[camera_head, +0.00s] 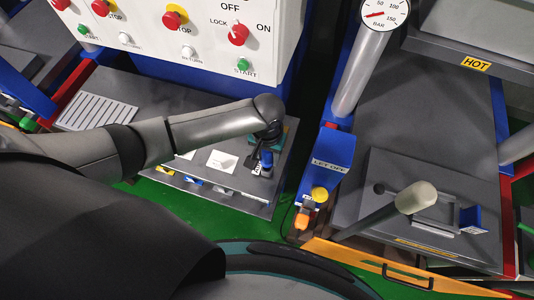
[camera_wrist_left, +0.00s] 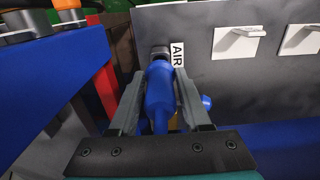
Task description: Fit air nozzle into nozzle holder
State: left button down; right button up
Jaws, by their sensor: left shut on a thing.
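The blue air nozzle (camera_wrist_left: 160,95) stands between the two fingers of my left gripper (camera_wrist_left: 162,88) in the left wrist view, and they are shut on it. Its far end is at a small grey holder (camera_wrist_left: 160,50) beside the AIR label (camera_wrist_left: 178,54) on a grey panel. I cannot tell whether the nozzle is seated in the holder or only in front of it. In the head view my left gripper (camera_head: 262,157) is over the right end of the grey bench, and the arm hides part of this. My right gripper is not in view.
White hooks (camera_wrist_left: 236,42) stick out of the panel to the right of the holder. A blue LET OFF box (camera_head: 326,165) stands right of the bench, with a yellow knob (camera_head: 319,194) nearby. A control panel (camera_head: 225,40) with red buttons rises behind the bench.

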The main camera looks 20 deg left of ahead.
aim_at(267, 163)
pick_arm(q)
jog(key=shift+f+b, duration=1.15)
jog(key=shift+f, duration=0.85)
jog(key=shift+c, duration=1.4)
grip_release()
notch_tip(267, 163, up, 15)
jog(key=shift+r+p, duration=0.1)
jog(key=shift+p, duration=1.15)
